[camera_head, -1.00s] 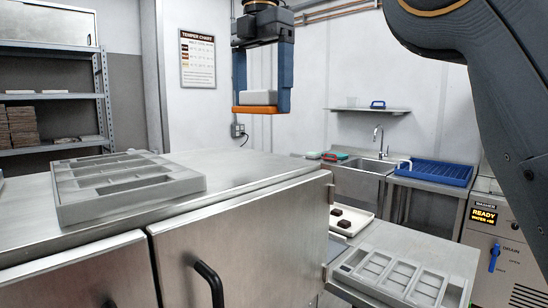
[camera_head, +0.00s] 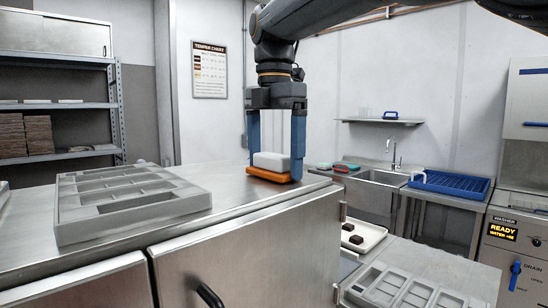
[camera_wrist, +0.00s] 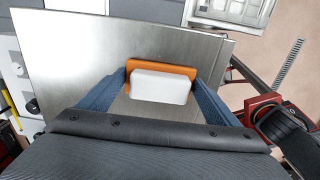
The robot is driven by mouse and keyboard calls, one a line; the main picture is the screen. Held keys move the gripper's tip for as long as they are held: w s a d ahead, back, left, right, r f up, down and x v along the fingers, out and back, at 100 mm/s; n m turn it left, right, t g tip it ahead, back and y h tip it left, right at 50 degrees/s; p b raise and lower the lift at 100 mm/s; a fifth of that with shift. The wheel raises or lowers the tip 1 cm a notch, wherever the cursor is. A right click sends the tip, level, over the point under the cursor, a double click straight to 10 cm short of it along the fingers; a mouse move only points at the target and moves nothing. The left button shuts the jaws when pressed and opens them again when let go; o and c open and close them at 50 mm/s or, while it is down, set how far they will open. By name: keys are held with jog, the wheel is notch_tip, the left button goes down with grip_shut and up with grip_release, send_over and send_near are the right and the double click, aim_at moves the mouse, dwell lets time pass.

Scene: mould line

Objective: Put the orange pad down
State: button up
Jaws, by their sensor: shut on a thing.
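The orange pad (camera_head: 266,174) has an orange base with a white block (camera_head: 270,161) on top. It is between the blue fingers of my gripper (camera_head: 274,170), which is shut on it. The pad is at the right end of the steel counter (camera_head: 225,193), very low over it or touching it; I cannot tell which. In the wrist view, the orange pad (camera_wrist: 160,67) and its white block sit level between the two fingers, over bare steel.
A grey mould tray (camera_head: 125,208) lies on the counter to the left. A lower surface to the right holds another grey mould (camera_head: 400,290) and a white tray with dark pieces (camera_head: 362,237). A sink (camera_head: 380,177) and blue rack (camera_head: 450,182) stand behind. Counter around the pad is clear.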

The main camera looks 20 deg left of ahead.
aim_at(274, 154)
jog(key=shift+f, duration=0.15)
jog(key=o, duration=1)
notch_tip(274, 154, up, 12)
jog(key=shift+r, duration=0.2)
